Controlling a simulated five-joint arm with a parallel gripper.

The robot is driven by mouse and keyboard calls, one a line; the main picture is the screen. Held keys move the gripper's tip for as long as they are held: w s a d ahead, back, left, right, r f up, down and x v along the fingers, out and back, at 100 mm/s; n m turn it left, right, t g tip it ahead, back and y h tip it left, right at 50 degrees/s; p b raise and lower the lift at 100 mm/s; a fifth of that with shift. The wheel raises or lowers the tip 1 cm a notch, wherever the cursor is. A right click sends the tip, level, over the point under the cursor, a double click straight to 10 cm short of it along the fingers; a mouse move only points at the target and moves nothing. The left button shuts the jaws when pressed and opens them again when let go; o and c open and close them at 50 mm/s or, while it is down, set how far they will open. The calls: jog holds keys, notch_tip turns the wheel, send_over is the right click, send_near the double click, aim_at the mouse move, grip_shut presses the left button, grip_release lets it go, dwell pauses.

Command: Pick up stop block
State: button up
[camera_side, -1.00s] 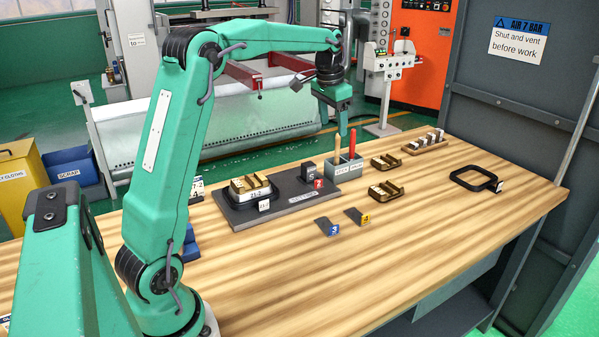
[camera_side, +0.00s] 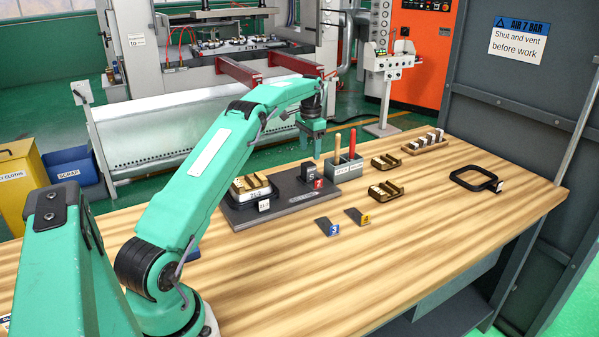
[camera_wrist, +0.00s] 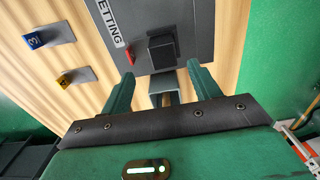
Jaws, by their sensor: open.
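The stop block is a small dark block marked S (camera_side: 309,172). It stands upright at the right end of the dark setting plate (camera_side: 282,208). In the wrist view I see a dark block (camera_wrist: 161,50) from above on the plate (camera_wrist: 190,18), between and just beyond my fingertips. My gripper (camera_side: 311,151) hangs above the block in the side view, pointing down, with a gap between them. In the wrist view my gripper (camera_wrist: 160,71) is open and empty, with one finger to each side of the block.
A red numbered tag (camera_side: 318,183) stands close in front of the block. A holder with two upright handled tools (camera_side: 345,168) stands close to the right. A brass piece on a stand (camera_side: 250,186) occupies the plate's left.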

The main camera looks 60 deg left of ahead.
aim_at(309, 164)
jog(key=shift+a+f, duration=0.35)
jog(key=shift+f, duration=0.05)
jog(key=shift+f, duration=0.1)
jog(key=shift+f, duration=1.2)
jog(key=shift+f, duration=0.1)
jog(key=shift+d+f, duration=0.1)
jog(key=shift+f, duration=2.4)
jog(key=shift+c, duration=0.4)
grip_shut()
jog(key=shift+r, duration=0.15)
